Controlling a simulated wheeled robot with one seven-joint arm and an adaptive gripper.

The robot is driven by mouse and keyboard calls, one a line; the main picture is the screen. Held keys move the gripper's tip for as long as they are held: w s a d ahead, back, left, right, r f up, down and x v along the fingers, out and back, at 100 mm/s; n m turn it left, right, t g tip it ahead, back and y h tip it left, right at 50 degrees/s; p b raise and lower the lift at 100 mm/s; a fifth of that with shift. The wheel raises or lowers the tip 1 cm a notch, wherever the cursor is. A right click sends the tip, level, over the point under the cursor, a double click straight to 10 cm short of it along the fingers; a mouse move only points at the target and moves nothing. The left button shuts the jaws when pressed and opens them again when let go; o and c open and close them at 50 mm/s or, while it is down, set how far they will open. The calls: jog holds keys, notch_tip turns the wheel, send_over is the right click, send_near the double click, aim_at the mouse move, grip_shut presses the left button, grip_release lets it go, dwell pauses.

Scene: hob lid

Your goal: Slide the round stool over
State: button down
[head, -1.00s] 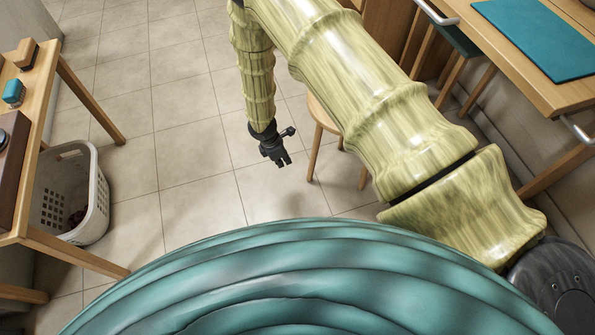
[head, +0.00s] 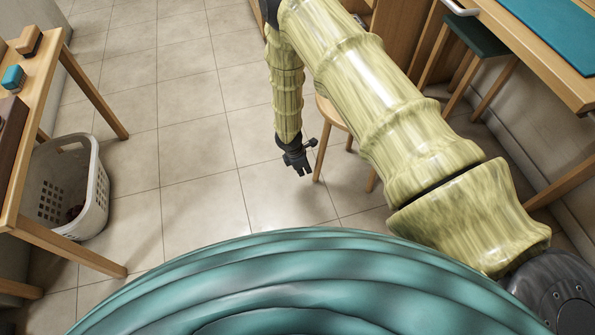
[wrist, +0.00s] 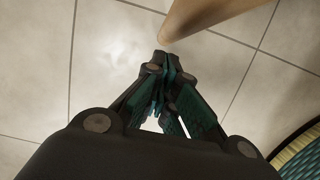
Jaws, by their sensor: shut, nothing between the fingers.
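The round stool has a light wooden seat (head: 328,112), mostly hidden behind my arm in the head view. Its slim wooden legs reach the tiled floor, and the nearest leg (head: 322,155) is at the left. My gripper (head: 304,173) hangs low, pointing down, just left of that leg. In the wrist view the leg (wrist: 205,14) slants in from the top, its end close to the fingertips of my gripper (wrist: 163,60). The fingers are together with nothing held. I cannot tell whether they touch the leg.
A white laundry basket (head: 95,190) stands at the left by a wooden table (head: 40,68). At the right are a wooden counter (head: 525,62) and a teal-topped stool (head: 474,37). Tiled floor (head: 195,150) left of my gripper is clear.

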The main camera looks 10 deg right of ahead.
jog(key=shift+d, duration=0.4)
